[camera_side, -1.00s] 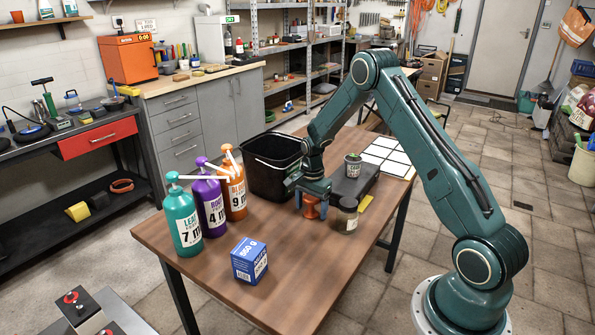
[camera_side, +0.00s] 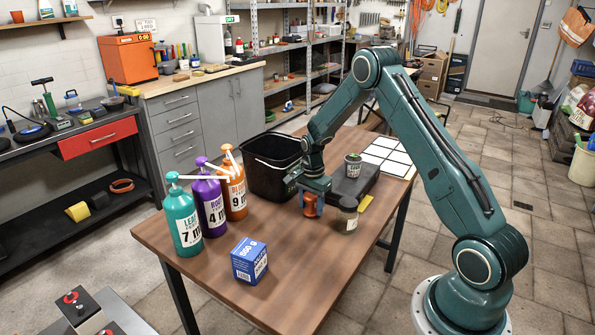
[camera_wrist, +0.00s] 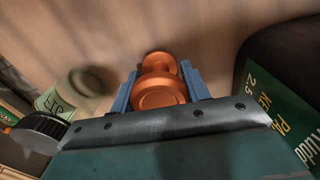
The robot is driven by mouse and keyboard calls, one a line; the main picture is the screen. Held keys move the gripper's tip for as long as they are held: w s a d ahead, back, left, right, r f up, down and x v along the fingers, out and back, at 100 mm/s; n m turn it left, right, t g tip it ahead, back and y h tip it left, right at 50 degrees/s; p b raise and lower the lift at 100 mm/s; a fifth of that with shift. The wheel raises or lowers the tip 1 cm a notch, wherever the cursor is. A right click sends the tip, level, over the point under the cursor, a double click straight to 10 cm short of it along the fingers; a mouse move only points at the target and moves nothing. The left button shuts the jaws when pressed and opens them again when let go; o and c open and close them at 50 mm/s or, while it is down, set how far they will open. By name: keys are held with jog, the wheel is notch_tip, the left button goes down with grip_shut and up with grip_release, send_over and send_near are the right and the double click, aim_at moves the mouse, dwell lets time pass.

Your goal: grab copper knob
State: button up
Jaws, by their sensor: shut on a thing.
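The copper knob (camera_side: 311,206) is a small orange-copper turned piece standing on the brown wooden table (camera_side: 215,258). My gripper (camera_side: 312,203) is low over the table with its blue fingers shut on the knob, one on each side. In the wrist view the copper knob (camera_wrist: 160,88) sits between the two blue fingers of my gripper (camera_wrist: 160,92), its round flat end facing the camera. The fingers partly cover the knob in the side view. I cannot tell whether its base touches the table.
A glass jar (camera_side: 347,214) stands just right of my gripper. A black bin (camera_side: 272,168) is behind it to the left. Pump bottles (camera_side: 210,200) stand left, and a blue box (camera_side: 249,261) in front. The table's front middle is clear.

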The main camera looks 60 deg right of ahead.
notch_tip(320, 180, up, 19)
jog(key=shift+r, duration=0.15)
dwell(0.5)
jog(key=shift+r, duration=0.1)
dwell(0.4)
